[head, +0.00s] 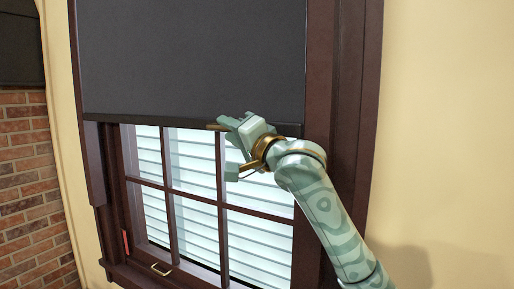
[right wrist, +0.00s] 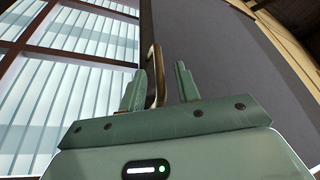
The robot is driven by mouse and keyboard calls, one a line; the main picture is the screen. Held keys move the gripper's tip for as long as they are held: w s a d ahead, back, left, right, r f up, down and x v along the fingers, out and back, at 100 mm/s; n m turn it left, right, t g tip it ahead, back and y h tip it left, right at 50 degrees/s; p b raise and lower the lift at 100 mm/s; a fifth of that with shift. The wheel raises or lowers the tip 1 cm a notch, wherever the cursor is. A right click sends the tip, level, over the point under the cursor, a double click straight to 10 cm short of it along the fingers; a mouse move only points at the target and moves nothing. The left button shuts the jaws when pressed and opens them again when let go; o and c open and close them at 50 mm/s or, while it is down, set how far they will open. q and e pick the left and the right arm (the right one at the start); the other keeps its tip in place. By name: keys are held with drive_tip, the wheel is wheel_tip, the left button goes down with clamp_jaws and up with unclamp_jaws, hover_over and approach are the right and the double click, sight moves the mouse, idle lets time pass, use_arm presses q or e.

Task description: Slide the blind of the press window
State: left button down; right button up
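The dark grey blind (head: 190,60) covers the upper part of the window, and its bottom edge hangs above the lower panes. A brass handle (head: 215,127) shows at that bottom edge. My right gripper (head: 230,148) is at the blind's lower edge, with its fingers apart, one by the handle and one lower. In the right wrist view the blind (right wrist: 225,60) lies to the right, and the brass handle (right wrist: 155,65) rises between the open fingers, close to the left one. Contact with the handle cannot be told. My left gripper is not in view.
The dark wooden window frame (head: 335,90) surrounds the blind. White slats show behind the lower panes (head: 255,240). A small brass pull (head: 160,269) is on the lower sash. A brick wall (head: 30,180) is at left and a bare cream wall (head: 450,120) at right.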

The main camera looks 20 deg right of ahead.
drive_tip(key=b+v, duration=0.1)
drive_tip(key=v, duration=1.3)
drive_tip(key=shift+f+b, duration=0.2)
drive_tip(key=shift+b, duration=0.2)
